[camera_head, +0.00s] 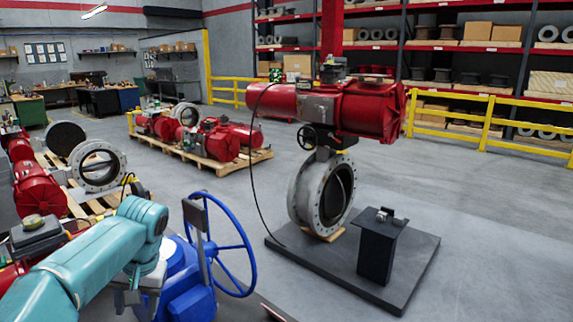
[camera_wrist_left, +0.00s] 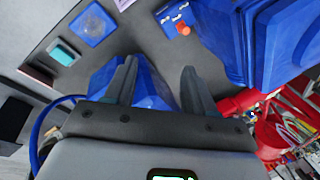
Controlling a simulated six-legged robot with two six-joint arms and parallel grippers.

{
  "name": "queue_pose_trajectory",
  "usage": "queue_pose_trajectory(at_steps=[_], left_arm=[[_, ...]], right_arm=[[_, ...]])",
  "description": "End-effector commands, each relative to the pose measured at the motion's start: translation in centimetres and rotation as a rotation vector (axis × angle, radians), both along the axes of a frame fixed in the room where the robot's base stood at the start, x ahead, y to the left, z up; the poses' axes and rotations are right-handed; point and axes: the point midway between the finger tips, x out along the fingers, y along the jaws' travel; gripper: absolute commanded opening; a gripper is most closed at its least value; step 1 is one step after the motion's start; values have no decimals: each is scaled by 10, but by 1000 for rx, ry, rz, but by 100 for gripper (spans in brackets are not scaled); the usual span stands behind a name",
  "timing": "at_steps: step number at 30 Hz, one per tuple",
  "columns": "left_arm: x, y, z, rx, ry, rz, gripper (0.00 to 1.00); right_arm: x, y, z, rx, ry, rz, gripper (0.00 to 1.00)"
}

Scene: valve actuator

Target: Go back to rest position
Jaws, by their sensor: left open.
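My left gripper (camera_wrist_left: 159,68) is open, with its two dark fingers apart and nothing held between them. In the left wrist view, blue surfaces (camera_wrist_left: 152,92) show behind and between the fingers; whether they touch cannot be told. In the head view, my teal left arm comes in from the lower left and bends down beside a blue valve actuator (camera_head: 190,292) with a blue handwheel (camera_head: 246,262). Its gripper is hard to make out there. My right arm and gripper are not in view.
A red actuator (camera_head: 370,108) on a grey butterfly valve (camera_head: 303,195) stands on a dark base plate (camera_head: 330,270) with a black pedestal (camera_head: 376,250). Pallets (camera_head: 205,163) of valves stand left and behind. Yellow railings (camera_head: 487,122) front the shelves. Floor at right is clear.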

Motion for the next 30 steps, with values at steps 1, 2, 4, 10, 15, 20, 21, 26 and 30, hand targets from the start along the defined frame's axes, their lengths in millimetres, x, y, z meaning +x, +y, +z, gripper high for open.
queue_pose_trajectory(at_steps=[1, 2, 4, 10, 15, 20, 21, 26, 30], left_arm=[[2, -6, -24, -20, 11, -29, 55], [3, -10, -38, -35, 12, -47, 55], [5, -21, -70, -74, 15, -87, 55], [-3, -57, -158, -199, 18, -174, 55], [-25, -88, -231, -316, 19, -210, 55], [-58, -118, -293, -427, 12, -207, 55], [-69, -125, -307, -454, 9, -203, 55], [-118, -151, -360, -549, -5, -153, 55], [-171, -168, -396, -605, -21, -82, 55]], right_arm=[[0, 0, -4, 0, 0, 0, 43], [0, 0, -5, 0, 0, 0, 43], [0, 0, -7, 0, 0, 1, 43], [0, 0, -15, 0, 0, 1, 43], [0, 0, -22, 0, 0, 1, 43], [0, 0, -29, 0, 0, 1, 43], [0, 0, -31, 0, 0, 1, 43], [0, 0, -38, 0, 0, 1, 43], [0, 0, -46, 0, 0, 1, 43]])
